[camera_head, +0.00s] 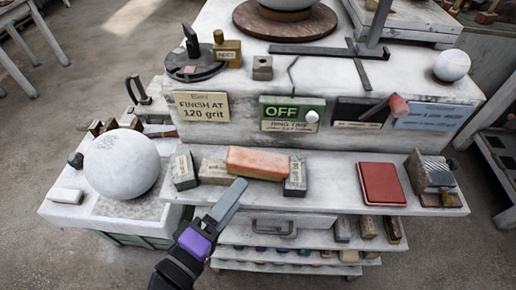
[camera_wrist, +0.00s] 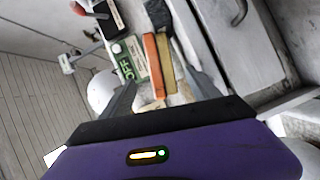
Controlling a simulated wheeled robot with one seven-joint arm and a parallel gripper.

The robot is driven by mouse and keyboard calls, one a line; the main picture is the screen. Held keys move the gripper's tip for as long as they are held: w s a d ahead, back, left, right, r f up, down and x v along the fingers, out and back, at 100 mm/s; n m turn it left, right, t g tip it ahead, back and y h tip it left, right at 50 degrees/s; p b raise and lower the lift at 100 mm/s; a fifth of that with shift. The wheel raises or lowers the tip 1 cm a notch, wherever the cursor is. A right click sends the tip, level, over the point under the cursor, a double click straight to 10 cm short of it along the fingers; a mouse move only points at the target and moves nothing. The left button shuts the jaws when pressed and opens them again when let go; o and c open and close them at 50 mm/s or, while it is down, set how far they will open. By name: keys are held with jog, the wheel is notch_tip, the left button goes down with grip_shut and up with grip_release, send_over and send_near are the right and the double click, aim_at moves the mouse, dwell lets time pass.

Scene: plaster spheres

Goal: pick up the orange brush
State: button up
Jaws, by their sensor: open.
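A long orange block (camera_head: 258,162), the only orange thing that fits the orange brush, lies on the white shelf (camera_head: 335,180); no bristles can be made out. In the wrist view the orange block (camera_wrist: 153,64) lies ahead, between the two finger lines, with a tan strip beside it. My gripper (camera_head: 232,195) is just in front of the shelf edge, below and left of the block in the head view. In the wrist view my gripper (camera_wrist: 164,78) has its grey fingers apart, with nothing held.
Grey labelled blocks stand left (camera_head: 184,171) and right (camera_head: 295,176) of the orange block. A red book (camera_head: 381,184) lies farther right. A white sphere (camera_head: 121,164) stands at left. A green OFF sign (camera_head: 292,112) is behind. Shelf space before the book is bare.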

aim_at(251, 173)
jog(key=shift+a+p+x, duration=0.15)
jog(key=shift+p+x, duration=0.3)
jog(key=shift+x, duration=1.6)
jog(key=shift+a+p+x, duration=0.15)
jog(key=shift+p+x, duration=0.3)
jog(key=shift+x, duration=1.6)
jog(key=shift+w, duration=0.15)
grip_shut()
